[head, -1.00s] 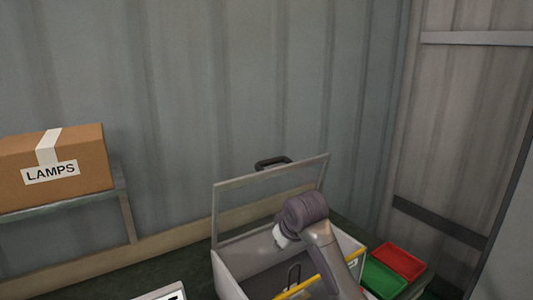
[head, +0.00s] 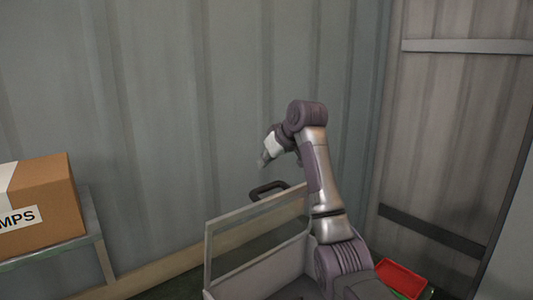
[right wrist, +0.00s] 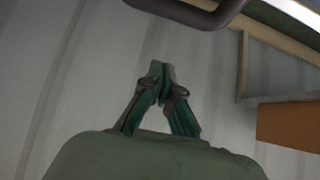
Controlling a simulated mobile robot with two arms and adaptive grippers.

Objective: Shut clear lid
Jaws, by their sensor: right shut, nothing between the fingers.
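The clear lid (head: 255,213) stands open and upright at the back of a grey-white box (head: 285,268), with a pale frame around a see-through pane. A dark handle (head: 268,188) sits on the lid's top edge and also shows at the top of the right wrist view (right wrist: 195,14). My right gripper (head: 262,163) is above the handle, apart from it, and its arm reaches up past the lid's right side. In the right wrist view its fingers (right wrist: 161,75) meet at the tips, with nothing held. My left gripper is out of view.
A cardboard box (head: 45,205) stands on a shelf (head: 92,225) at the left. A red tray (head: 400,277) lies right of the grey-white box, partly behind my arm. The corrugated wall (head: 150,110) is close behind the lid.

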